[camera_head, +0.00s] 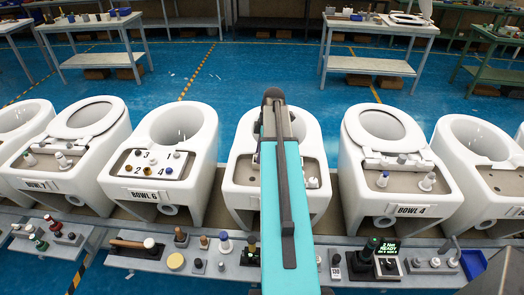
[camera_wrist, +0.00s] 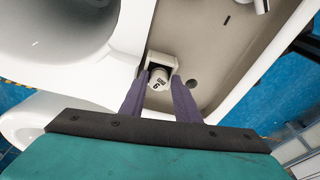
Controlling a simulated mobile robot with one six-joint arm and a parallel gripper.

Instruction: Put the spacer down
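In the wrist view, my gripper (camera_wrist: 160,82) has its two purple fingers on either side of a small white round piece with a dark printed label (camera_wrist: 159,83), which I take for the spacer. The fingertips appear to press on its sides. A white squared part (camera_wrist: 163,58) shows just behind it, and I cannot tell whether the two are joined. They are over the beige deck (camera_wrist: 208,50) of a white toilet bowl (camera_wrist: 70,40). Whether the piece touches the deck is unclear.
A round hole (camera_wrist: 191,84) is in the deck right of the piece. A white fitting (camera_wrist: 262,5) stands at the top. In the head view, bowl 6 (camera_head: 158,197) and bowl 4 (camera_head: 405,213) flank the middle bowl. A grey shelf (camera_head: 150,263) with several parts runs in front.

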